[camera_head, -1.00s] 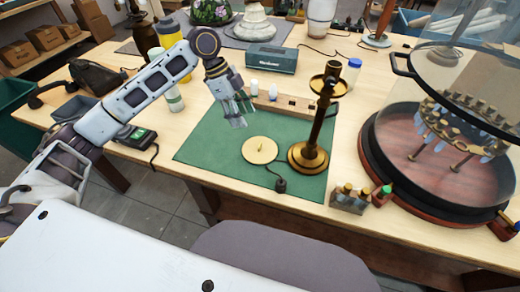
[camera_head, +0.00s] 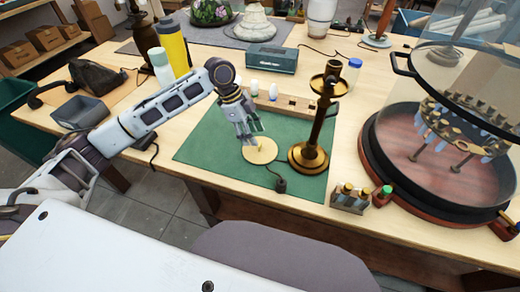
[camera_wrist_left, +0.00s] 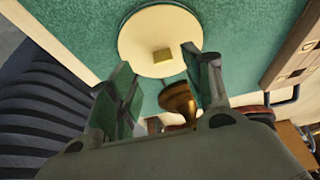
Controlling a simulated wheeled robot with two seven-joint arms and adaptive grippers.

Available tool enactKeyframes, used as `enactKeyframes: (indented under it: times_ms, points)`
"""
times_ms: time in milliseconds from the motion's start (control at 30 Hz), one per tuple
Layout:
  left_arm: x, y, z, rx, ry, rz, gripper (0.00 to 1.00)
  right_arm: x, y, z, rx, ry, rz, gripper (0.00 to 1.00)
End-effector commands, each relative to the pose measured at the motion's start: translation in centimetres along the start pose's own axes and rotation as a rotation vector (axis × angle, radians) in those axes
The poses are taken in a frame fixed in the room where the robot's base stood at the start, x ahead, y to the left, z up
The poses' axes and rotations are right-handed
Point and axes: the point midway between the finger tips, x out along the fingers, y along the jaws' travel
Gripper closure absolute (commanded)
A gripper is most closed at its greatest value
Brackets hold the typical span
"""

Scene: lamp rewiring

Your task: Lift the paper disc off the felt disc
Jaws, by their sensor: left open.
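The paper disc (camera_head: 262,156) is a round cream disc lying flat on the green mat, left of the brass lamp stand (camera_head: 318,130). I cannot make out a separate felt disc; it may be hidden beneath. My right gripper is not in view.
The lamp's cord and dark plug (camera_head: 281,186) lie on the green mat (camera_head: 205,155). A wooden block (camera_head: 290,104) with bulbs stands behind. A glass dome on a round red base (camera_head: 400,150) fills the right. The mat's front left is clear.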

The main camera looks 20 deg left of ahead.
Motion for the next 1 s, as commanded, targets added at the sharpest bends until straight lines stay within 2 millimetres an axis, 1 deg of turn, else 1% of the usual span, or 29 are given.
enactKeyframes:
  times_ms: [167,267,367,600,700,1000]
  points:
    - [0.1,0.0,0.0,0.0,0.0,0.001,0.5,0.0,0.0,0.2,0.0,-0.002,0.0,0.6]
    - [0.6,-0.1,-0.1,0.0,0.0,0.002,0.5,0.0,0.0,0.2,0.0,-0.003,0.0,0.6]
    - [1.5,-0.2,-0.1,0.0,0.0,0.002,0.5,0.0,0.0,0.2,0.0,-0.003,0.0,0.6]
    - [4.2,-0.4,-0.2,0.0,0.0,0.002,0.5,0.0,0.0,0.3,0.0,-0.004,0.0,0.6]
    - [4.9,-0.4,-0.2,0.0,-0.001,0.001,0.5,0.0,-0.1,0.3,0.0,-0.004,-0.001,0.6]
    - [5.2,-0.4,-0.2,0.0,-0.001,0.0,0.5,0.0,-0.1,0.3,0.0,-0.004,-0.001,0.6]
